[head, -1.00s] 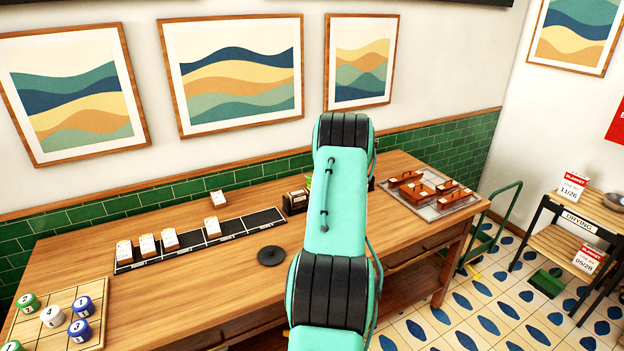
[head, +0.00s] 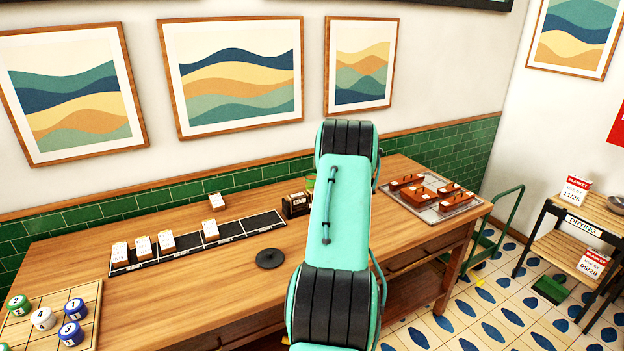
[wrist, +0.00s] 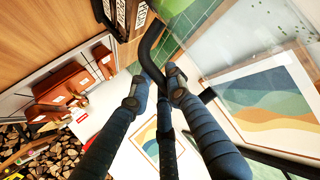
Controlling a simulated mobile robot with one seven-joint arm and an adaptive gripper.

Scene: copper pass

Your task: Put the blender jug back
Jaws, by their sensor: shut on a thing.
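My gripper (wrist: 158,90) shows in the wrist view, its two dark fingers closed around a curved black handle (wrist: 151,48). The handle appears to belong to a clear, see-through jug (wrist: 235,65) at the upper right of that view; its outline is hard to make out. The jug is held near a dark box with white labels. In the head view my own arm hides the gripper and most or all of the jug. A flat black disc (head: 270,258) lies on the wooden table (head: 225,295); I cannot tell whether it belongs to the blender.
A black strip (head: 262,225) with several white cards runs along the table, the dark box (head: 296,204) at its right end. A board with numbered pieces (head: 42,318) is front left. Table around the disc is clear.

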